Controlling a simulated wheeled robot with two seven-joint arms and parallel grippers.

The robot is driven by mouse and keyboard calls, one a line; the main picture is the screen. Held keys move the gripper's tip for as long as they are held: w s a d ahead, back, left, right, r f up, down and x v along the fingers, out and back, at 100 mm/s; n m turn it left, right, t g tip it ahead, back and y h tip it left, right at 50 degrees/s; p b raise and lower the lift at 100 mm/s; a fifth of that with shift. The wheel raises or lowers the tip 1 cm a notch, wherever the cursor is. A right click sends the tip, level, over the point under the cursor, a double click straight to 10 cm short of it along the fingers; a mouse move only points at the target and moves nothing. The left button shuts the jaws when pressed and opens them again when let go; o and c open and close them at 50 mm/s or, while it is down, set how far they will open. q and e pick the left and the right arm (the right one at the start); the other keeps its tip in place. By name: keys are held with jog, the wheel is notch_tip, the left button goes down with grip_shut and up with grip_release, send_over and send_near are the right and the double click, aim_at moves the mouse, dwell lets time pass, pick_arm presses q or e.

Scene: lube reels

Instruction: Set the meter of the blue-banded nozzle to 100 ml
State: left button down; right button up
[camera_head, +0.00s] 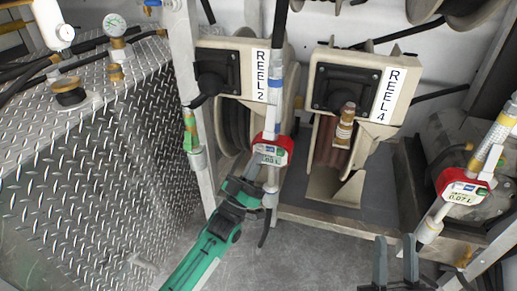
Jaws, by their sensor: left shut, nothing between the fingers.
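The nozzle with a blue band (275,84) hangs upright in the middle, in front of the reel 2 housing. Its red meter (273,151) has a small pale display with green on it; the digits are too small to read surely. My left gripper (257,179) comes up from below on its green arm, just under the meter's lower left side. It is shut and empty; its fingertips are small and I cannot tell whether they touch the meter. My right gripper (396,262) is at the bottom edge, with its two dark fingers apart and nothing between them.
A yellow-banded nozzle (488,143) with a red meter (463,189) reading about 0.07 L stands at right. The reel 4 housing (350,95) stands right of reel 2. A grey post (190,80) and diamond-plate tank (90,165) are at left.

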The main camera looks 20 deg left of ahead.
aim_at(281, 152)
pick_arm(q)
jog(key=d, duration=0.5)
jog(key=shift+s+d, duration=0.15)
jog(key=shift+d, duration=0.05)
jog(key=shift+w, duration=0.45)
jog(key=shift+w, duration=0.75)
dwell(0.9)
jog(key=shift+s, duration=0.1)
dwell(0.4)
jog(key=shift+s+p, duration=0.55)
jog(key=shift+s, duration=0.55)
